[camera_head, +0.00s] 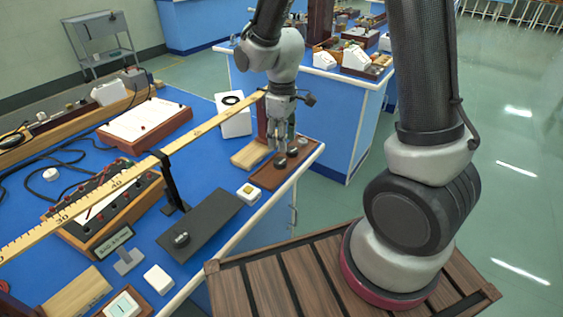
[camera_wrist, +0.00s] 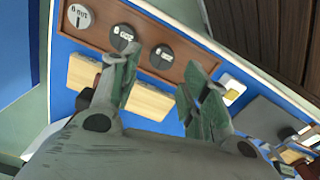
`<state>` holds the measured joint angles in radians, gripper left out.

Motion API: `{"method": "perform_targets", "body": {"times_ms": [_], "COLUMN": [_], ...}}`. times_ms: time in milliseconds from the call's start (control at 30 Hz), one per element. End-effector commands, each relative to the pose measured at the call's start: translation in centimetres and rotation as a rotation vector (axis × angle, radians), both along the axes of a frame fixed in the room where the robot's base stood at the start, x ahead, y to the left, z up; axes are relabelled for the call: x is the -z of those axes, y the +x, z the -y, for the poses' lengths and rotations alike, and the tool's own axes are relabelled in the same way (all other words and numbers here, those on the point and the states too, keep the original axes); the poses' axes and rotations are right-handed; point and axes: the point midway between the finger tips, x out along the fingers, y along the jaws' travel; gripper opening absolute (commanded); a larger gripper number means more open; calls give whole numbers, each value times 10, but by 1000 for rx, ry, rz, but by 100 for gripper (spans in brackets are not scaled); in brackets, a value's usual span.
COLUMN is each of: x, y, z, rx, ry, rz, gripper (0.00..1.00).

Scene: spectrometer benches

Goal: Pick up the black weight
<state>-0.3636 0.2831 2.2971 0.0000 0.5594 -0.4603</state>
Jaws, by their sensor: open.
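A reddish-brown wooden tray (camera_head: 268,178) sits near the right end of the blue bench; it also shows in the wrist view (camera_wrist: 190,56). Round weights stand in it in a row. In the wrist view they are a light grey one (camera_wrist: 79,16), a dark one (camera_wrist: 122,36) and another dark one (camera_wrist: 161,56). Both dark ones look grey-black, and I cannot tell which is the black weight. In the head view a dark weight (camera_head: 280,161) shows just below my gripper (camera_head: 284,147). In the wrist view my gripper (camera_wrist: 162,64) is open and empty, its fingers either side of the nearer dark weight, seemingly above it.
A pale wood block (camera_head: 250,154) lies left of the tray. A small white item with a yellow top (camera_head: 250,193) is near the bench edge. A long yellow ruler (camera_head: 150,161) crosses above the bench. A dark plate (camera_head: 203,222) lies nearer.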

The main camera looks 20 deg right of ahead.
Motion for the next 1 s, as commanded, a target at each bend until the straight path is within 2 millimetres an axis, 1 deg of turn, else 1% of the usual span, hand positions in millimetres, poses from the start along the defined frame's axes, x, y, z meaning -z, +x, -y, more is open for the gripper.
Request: {"method": "perform_targets", "body": {"times_ms": [267, 400, 500, 600, 767, 800, 867, 1000], "x": [36, 59, 69, 73, 72, 72, 72, 72], "y": [-1, -1, -1, 0, 0, 0, 0, 0], "z": [-2, -5, -5, -5, -5, -5, -5, -5], "rx": [-2, -2, -1, -1, 0, 0, 0, 0], "ry": [-2, -2, -2, -1, -1, -1, -1, -1], "rz": [-6, -6, -3, -1, -1, -1, -1, -1], "gripper": [46, 46, 46, 46, 46, 42, 31, 6]}}
